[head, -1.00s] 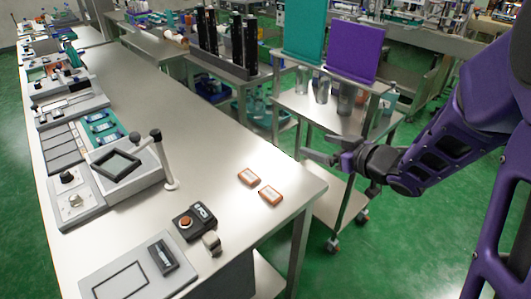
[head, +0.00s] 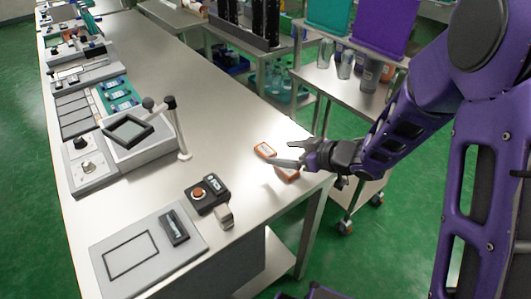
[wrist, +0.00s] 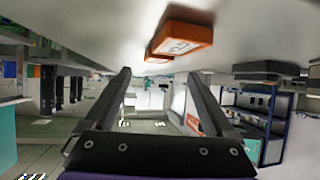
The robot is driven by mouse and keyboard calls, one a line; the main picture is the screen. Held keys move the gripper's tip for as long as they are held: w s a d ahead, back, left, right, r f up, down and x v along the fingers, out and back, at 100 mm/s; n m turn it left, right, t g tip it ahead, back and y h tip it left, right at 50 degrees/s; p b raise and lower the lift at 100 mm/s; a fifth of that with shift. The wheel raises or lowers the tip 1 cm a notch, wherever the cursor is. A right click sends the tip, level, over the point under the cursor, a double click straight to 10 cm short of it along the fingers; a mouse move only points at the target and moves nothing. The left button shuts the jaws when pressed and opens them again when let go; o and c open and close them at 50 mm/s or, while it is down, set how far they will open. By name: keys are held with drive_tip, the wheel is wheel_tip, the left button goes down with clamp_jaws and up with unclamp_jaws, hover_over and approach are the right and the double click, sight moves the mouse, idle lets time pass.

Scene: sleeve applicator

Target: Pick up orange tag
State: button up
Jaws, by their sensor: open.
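Two orange tags lie on the metal table near its right edge. The farther tag (head: 265,149) is in plain view in the head view. The nearer tag (head: 288,174) is partly hidden behind my gripper (head: 287,154). In the wrist view an orange tag with a pale marked face (wrist: 182,40) shows large above the fingers, and the other tag (wrist: 157,58) is partly hidden behind it. My gripper (wrist: 158,92) is open, with nothing between its two fingers. It is above or beside the tags; I cannot tell the exact gap.
A black box with an orange button (head: 203,194) stands left of the tags. A grey plate (head: 130,256) lies at the front, and a machine with a lever (head: 145,135) stands farther left. A cart with purple and teal panels (head: 380,25) stands behind. Tabletop around the tags is clear.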

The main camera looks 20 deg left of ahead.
sight(266, 149)
drive_tip(key=x, duration=0.3)
drive_tip(key=b+x, duration=0.1)
drive_tip(key=x, duration=0.1)
drive_tip(key=shift+w+a+f, duration=0.1)
drive_tip(key=shift+w+a, duration=0.2)
clamp_jaws()
